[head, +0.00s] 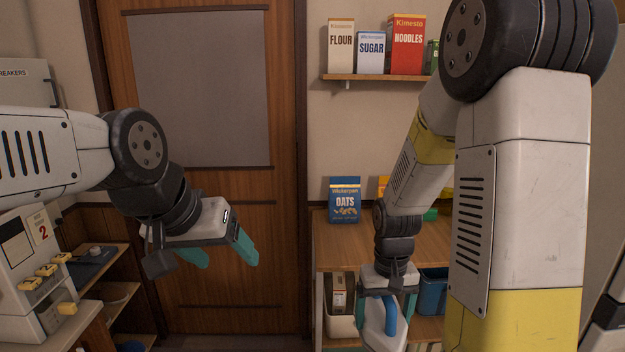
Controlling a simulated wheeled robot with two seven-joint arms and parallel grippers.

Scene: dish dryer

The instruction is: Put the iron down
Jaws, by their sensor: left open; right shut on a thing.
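The iron (376,329) is white and grey with a blue handle (390,316), low in the head view, right of centre. My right gripper (390,308) points down and is shut on the iron's handle. The iron hangs in front of the wooden shelf unit, and its lower end is cut off by the bottom edge of the picture. My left gripper (218,254) has teal fingers, is open and empty, and hangs in front of the door at the left.
A shelf unit (440,246) holds a blue oats box (344,200) on its top, with bins below. A wall shelf (375,77) holds flour, sugar and noodles boxes. A machine with yellow switches (35,265) and low shelves stand at the left. A wooden door (215,190) fills the back.

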